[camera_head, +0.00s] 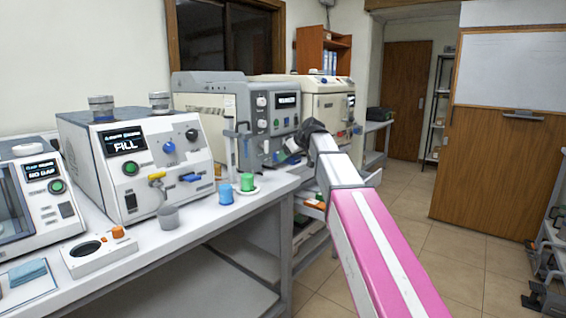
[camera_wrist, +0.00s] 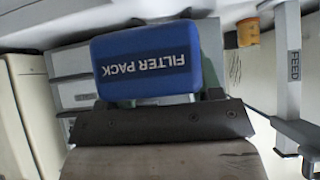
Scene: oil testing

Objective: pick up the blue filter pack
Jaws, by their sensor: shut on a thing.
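The blue filter pack (camera_wrist: 148,62) fills the middle of the wrist view, with its dark label reading upside down. My gripper (camera_wrist: 160,100) is shut on it; the dark gripper body covers the area below the pack, and the fingers show only in part. In the head view my gripper (camera_head: 300,140) is at the end of my pink and white arm, in front of the grey machine with knobs. The pack cannot be made out clearly there.
A grey stand marked FEED (camera_wrist: 293,65) is at the right of the wrist view. On the white bench (camera_head: 185,226) stand a blue cup (camera_head: 225,194), a green cup (camera_head: 247,182) and a grey cup (camera_head: 168,217). The FILL machine (camera_head: 140,160) stands behind.

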